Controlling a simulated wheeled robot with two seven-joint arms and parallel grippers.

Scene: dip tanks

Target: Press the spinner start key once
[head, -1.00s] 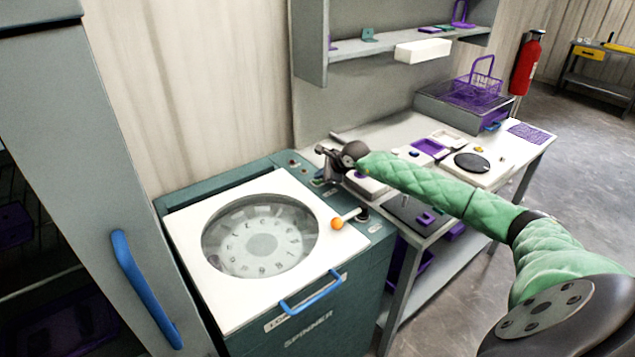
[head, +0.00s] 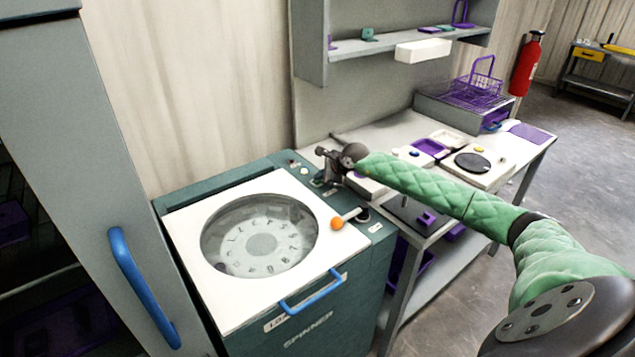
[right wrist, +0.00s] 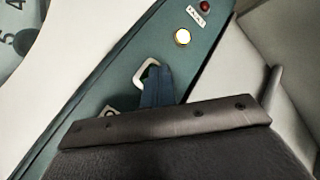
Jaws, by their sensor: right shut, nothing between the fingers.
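The spinner (head: 335,300) is a teal cabinet with a white lid, a round window (head: 260,237) and a control strip along its back right edge. My right gripper (head: 329,180) is shut and empty, pointing down at this strip. In the right wrist view its dark blue fingers (right wrist: 157,85) reach a pale loop-shaped guard (right wrist: 140,80) with a bit of green inside, seemingly the start key. The fingers hide most of the key; I cannot tell whether they touch it. A bright, lit round lamp (right wrist: 182,36) and a red lamp (right wrist: 204,6) sit further along. My left gripper is out of view.
An orange-knobbed lever (head: 338,223) lies over the lid's right edge, near my gripper. A blue handle (head: 310,293) is at the lid's front. A bench (head: 400,130) with trays stands to the right, and a grey cabinet (head: 90,200) at the left.

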